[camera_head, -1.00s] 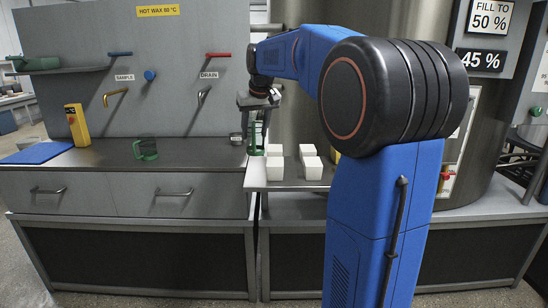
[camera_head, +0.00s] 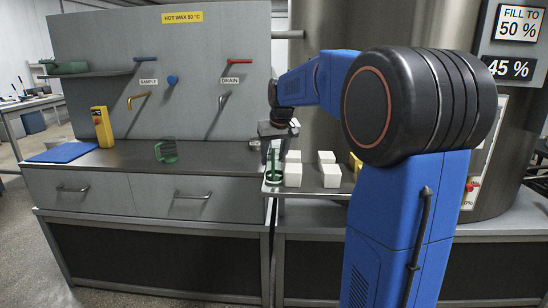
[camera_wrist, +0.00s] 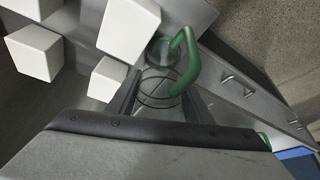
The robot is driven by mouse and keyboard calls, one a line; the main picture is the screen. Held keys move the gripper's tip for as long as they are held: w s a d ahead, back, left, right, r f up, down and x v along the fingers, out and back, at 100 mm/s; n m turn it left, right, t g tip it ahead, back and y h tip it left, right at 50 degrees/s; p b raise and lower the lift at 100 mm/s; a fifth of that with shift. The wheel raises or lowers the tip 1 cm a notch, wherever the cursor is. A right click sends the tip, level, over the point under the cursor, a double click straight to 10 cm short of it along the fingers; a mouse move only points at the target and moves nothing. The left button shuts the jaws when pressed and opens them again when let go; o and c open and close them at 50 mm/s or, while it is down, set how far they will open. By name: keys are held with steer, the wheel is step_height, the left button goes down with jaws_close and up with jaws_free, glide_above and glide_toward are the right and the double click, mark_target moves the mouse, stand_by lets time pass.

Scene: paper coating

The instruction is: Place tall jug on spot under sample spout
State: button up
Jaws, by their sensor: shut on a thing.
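My gripper (camera_head: 274,152) is shut on the tall jug (camera_head: 274,167), a clear jug with green parts, at the left end of the shelf with white blocks. In the wrist view the jug's green handle (camera_wrist: 187,62) and clear body (camera_wrist: 158,88) show between the fingers. I cannot tell whether its base touches the shelf. The brass sample spout (camera_head: 139,97) sticks out of the grey panel under the SAMPLE label, well left of my gripper. The counter below it shows no clear marked spot. A shorter green jug (camera_head: 166,151) stands right of the spout.
Several white blocks (camera_head: 328,176) stand just right of the held jug. The drain spout (camera_head: 223,98) is on the panel's right. Counter between the short jug and my gripper is mostly clear.

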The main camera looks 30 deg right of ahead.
steer(key=o, duration=1.2)
steer(key=v, duration=1.2)
steer(key=shift+r, duration=0.1)
steer(key=shift+s, duration=0.1)
